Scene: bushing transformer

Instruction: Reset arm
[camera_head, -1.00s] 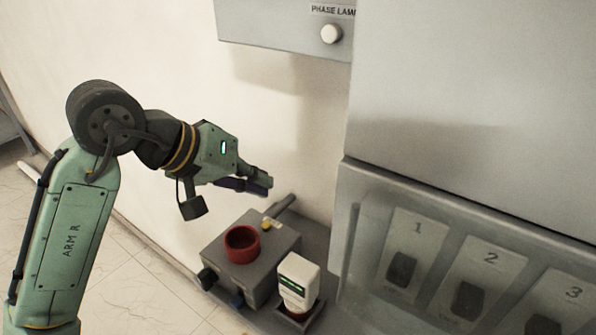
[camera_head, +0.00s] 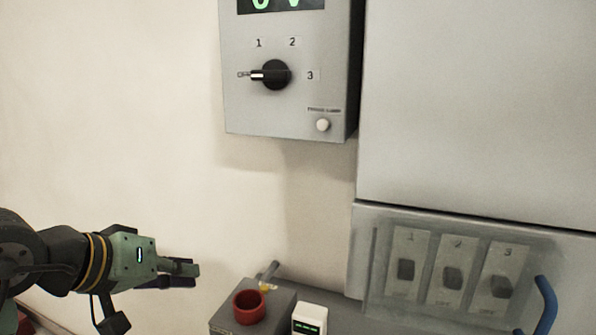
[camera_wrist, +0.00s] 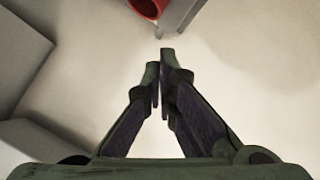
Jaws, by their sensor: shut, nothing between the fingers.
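My gripper (camera_head: 190,272) is at the lower left in the head view, level and pointing right, in front of the pale wall. It also shows in the wrist view (camera_wrist: 160,62), with its fingers brought together and nothing between them. It is apart from the grey box (camera_head: 272,312), which stands to its right with a red round socket (camera_head: 249,306) on top. Part of a red ring (camera_wrist: 148,7) shows at the top of the wrist view.
A white device (camera_head: 310,318) stands right of the grey box. A wall panel (camera_head: 245,110) carries a rotary knob (camera_head: 275,74) and a white lamp (camera_head: 322,125). A grey cabinet (camera_head: 470,110) with several numbered switches and a blue handle (camera_head: 545,305) fills the right. The wall left of the panel is clear.

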